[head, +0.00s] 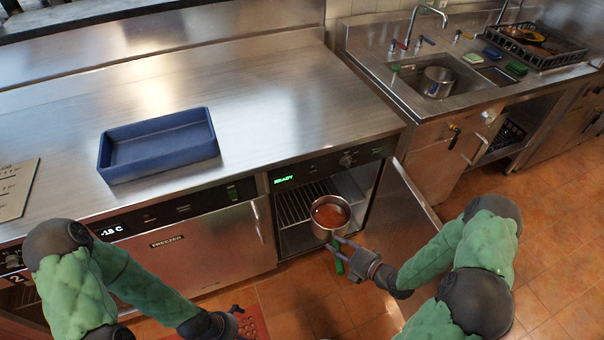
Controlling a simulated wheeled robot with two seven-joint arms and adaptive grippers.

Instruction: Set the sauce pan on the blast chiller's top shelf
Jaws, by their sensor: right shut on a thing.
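The sauce pan (330,233), a steel pan with red-brown sauce in it, is upright at the opening of the blast chiller (317,172). The chiller shows a green READY display, and its door (405,225) stands open to the right. The wire top shelf (292,207) shows behind and left of the pan. I cannot tell whether the pan touches it. My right gripper (343,256) is shut on the pan's handle, in front of the opening. My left gripper (238,318) is low, left of the chiller, away from the pan; its fingers are too dark and small to read.
A freezer (190,245) with its front closed adjoins the chiller on the left. A blue tray (158,145) lies on the steel counter (265,90) above. A red mat (252,325) is on the floor by my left gripper. A sink (420,76) holding a pot stands at the back right.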

